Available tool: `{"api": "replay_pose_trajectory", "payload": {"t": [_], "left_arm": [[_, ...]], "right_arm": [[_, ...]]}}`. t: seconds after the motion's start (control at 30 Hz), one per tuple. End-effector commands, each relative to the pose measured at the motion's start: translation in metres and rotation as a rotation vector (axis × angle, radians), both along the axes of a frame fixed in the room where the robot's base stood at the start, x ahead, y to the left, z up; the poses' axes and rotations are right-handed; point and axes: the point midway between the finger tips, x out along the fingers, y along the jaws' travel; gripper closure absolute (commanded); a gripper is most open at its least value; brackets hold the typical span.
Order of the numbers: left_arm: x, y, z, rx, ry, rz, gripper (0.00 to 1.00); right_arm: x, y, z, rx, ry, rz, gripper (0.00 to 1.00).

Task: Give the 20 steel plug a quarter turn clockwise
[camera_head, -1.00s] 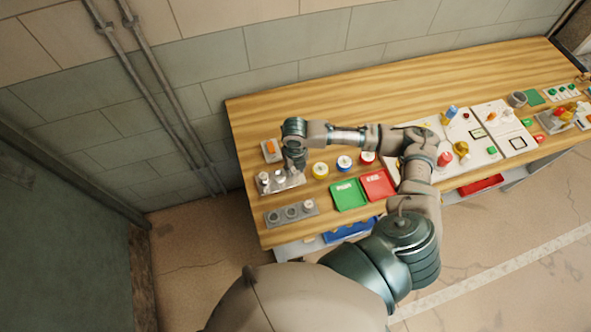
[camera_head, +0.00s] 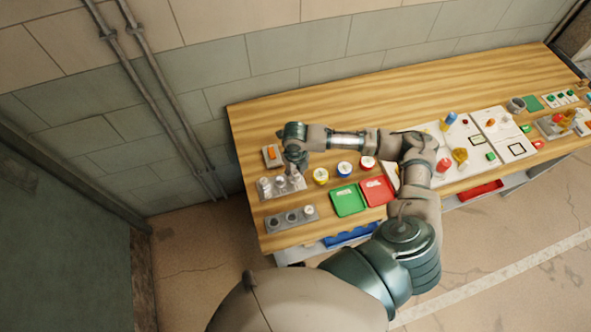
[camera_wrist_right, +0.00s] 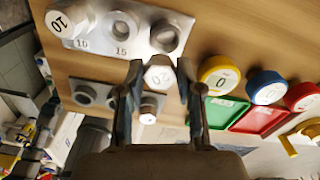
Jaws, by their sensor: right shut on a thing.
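The 20 steel plug (camera_wrist_right: 158,74) shows its white, six-sided top marked 20 in the right wrist view. My right gripper (camera_wrist_right: 160,88) has one finger on each side of it and is shut on it. The steel plate (camera_wrist_right: 103,42) lies behind, with a plug marked 10 (camera_wrist_right: 62,20) and a round socket labelled 15. A third round socket (camera_wrist_right: 165,37) shows just beyond the held plug. I cannot tell whether the plug's lower end is seated. In the head view my right gripper (camera_head: 297,168) points down over the plate (camera_head: 270,194). My left gripper is out of view.
A second grey block (camera_head: 290,219) with round fittings sits nearer the bench edge. Yellow (camera_head: 320,176), blue (camera_head: 344,169) and red (camera_head: 367,163) round caps stand to the right. Green (camera_head: 348,200) and red (camera_head: 377,190) trays lie beside them. The rear bench is clear.

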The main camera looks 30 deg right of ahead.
Motion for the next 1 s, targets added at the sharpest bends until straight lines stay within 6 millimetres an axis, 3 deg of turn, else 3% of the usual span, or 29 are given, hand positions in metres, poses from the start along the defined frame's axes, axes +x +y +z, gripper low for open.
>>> {"api": "replay_pose_trajectory", "payload": {"t": [0.5,1.0], "left_arm": [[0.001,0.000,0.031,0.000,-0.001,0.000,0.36],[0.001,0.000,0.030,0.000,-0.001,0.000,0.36]], "right_arm": [[0.000,0.000,0.002,0.001,-0.002,0.584,1.00],[0.003,-0.001,-0.001,0.001,-0.001,0.602,1.00]]}}
